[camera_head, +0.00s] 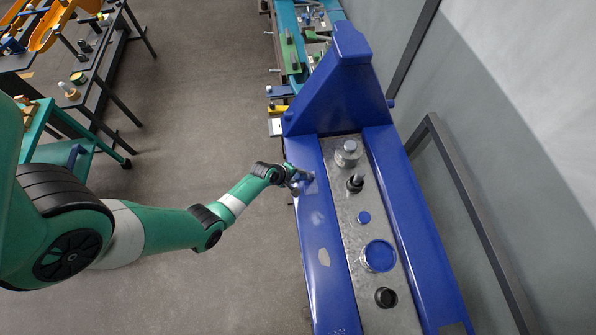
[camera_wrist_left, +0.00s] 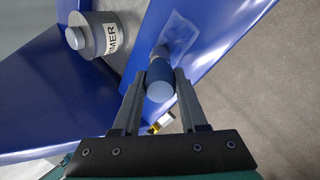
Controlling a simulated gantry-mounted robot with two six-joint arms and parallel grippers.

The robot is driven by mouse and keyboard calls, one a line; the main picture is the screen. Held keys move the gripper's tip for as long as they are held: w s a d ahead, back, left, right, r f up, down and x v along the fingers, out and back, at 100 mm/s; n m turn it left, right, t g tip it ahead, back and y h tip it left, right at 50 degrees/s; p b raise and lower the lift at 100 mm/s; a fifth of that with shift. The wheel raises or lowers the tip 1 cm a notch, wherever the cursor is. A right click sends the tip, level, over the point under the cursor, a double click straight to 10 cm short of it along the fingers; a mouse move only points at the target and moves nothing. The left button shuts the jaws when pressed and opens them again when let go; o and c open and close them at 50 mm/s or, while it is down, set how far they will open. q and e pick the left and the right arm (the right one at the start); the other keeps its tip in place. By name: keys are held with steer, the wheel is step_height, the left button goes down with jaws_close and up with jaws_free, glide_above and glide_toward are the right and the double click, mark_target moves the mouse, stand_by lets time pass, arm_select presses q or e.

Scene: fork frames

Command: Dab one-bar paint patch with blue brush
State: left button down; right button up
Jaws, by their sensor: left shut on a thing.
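My left gripper (camera_head: 298,179) is over the left beam of the blue fork frame (camera_head: 312,240). In the left wrist view, the gripper (camera_wrist_left: 160,78) is shut on the blue brush (camera_wrist_left: 160,90), its round handle end facing the camera. The brush's far end points at a pale patch (camera_wrist_left: 178,34) on the blue surface; I cannot tell whether it touches. Other pale patches, a middle one (camera_head: 317,218) and a front one (camera_head: 324,257), lie along the same beam. Bar marks are not readable. My right gripper is not in view.
Between the beams, a metal strip holds a grey tin (camera_head: 347,153), lettered "MER" in the wrist view (camera_wrist_left: 100,36), a dark pot (camera_head: 355,184), a small blue disc (camera_head: 363,217), an open blue paint tin (camera_head: 379,256) and a black cup (camera_head: 386,298). Open floor lies left.

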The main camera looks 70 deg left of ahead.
arm_select(q)
steer(key=r+p, duration=0.2)
steer(key=r, duration=0.1)
steer(key=shift+s+d+r, duration=0.1)
steer(key=shift+s+d, duration=0.05)
steer(key=shift+d, duration=0.2)
step_height(320, 180, up, 5)
steer(key=p, duration=0.5)
steer(key=shift+s+a, duration=0.1)
